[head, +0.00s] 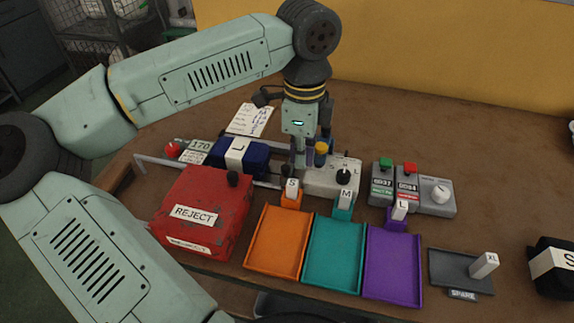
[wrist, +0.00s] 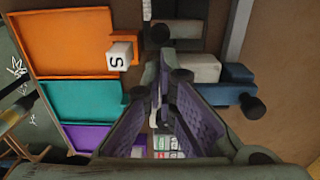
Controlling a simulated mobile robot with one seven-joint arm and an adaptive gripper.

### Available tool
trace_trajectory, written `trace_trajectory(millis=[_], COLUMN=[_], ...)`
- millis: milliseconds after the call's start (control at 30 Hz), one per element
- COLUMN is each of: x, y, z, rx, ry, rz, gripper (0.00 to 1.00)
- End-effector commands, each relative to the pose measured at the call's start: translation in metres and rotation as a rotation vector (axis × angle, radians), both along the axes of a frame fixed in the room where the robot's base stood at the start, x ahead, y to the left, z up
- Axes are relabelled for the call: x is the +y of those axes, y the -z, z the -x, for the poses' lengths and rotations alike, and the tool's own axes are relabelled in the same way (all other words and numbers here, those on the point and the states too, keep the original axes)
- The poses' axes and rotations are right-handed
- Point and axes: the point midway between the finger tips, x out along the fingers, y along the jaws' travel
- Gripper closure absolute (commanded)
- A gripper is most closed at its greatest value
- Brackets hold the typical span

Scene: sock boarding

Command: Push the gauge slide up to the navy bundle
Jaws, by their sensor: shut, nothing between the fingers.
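The navy bundle (head: 257,160) with a white band marked L lies on the gauge bed, left of my gripper (head: 305,165) in the head view. A small dark knob (head: 287,171), which looks like part of the gauge slide, stands just left of my fingers. In the wrist view a dark knob (wrist: 160,35) on a dark grey block (wrist: 188,31) shows beyond my fingertips (wrist: 165,60). My gripper is shut and empty, pointing down. I cannot tell whether it touches the slide. My fingers hide part of the slide in the head view.
A red reject box (head: 200,240) stands in front of the gauge. Orange (head: 270,268), teal (head: 333,262) and purple (head: 393,278) trays lie in front. A selector box (head: 325,182) is right of my gripper, with counters (head: 405,180) further right.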

Motion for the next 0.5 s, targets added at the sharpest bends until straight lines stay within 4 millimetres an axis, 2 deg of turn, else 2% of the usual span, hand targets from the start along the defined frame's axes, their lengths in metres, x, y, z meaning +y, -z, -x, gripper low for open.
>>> trace_trajectory(millis=[500], x=[0.0002], y=[0.0094], z=[0.0000], rx=[0.000], ry=[-0.001], rz=[-0.001], gripper=[1.00])
